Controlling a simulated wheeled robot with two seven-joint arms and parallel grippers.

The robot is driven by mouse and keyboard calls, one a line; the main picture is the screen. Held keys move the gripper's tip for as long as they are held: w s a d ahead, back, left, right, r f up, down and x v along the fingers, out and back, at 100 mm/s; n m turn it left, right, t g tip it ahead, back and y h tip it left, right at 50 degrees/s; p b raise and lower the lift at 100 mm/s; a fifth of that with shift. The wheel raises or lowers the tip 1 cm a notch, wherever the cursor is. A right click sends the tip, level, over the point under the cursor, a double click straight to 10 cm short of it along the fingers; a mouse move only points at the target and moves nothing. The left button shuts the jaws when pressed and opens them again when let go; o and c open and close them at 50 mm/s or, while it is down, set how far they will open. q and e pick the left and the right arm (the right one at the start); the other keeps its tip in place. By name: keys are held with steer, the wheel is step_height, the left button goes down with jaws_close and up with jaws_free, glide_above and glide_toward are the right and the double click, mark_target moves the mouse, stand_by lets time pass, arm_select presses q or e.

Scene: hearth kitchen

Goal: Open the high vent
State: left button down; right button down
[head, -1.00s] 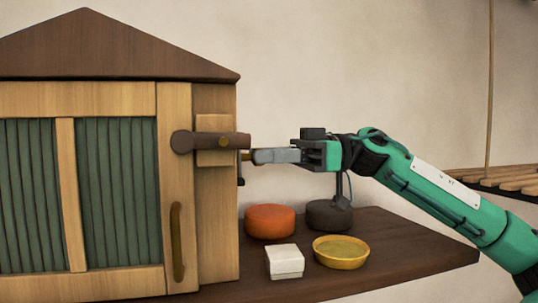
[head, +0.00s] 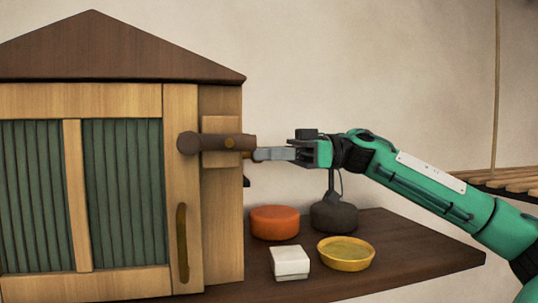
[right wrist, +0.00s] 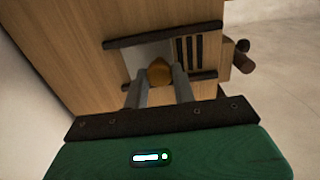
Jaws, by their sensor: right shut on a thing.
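The vent is on the side wall of the wooden cabinet. In the right wrist view its pale sliding plate (right wrist: 143,58) lies between two dark rails, with dark slots (right wrist: 188,50) showing to its right. An amber knob (right wrist: 159,72) sticks out from the plate. My right gripper (right wrist: 160,82) is shut on the knob, one finger on each side. In the head view my right gripper (head: 258,154) reaches in from the right to the cabinet's side, and the plate is hidden there. My left gripper is not in view.
A brown turning bar (head: 215,142) crosses the cabinet's front edge, close to my right fingertips. The door has a brass handle (head: 182,243). On the shelf below my arm are an orange round (head: 275,222), a dark round (head: 334,216), a white box (head: 290,262) and a yellow bowl (head: 345,254).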

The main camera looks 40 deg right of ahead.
steer(key=shift+w+d+r, duration=0.1)
steer(key=shift+w+d, duration=0.2)
steer(key=shift+w, duration=0.15)
steer(key=c, duration=1.5)
jaws_free()
steer(key=o, duration=0.3)
steer(key=shift+w, duration=0.1)
steer(key=shift+o, duration=0.2)
steer(key=shift+w+d, duration=0.1)
steer(key=shift+w, duration=0.05)
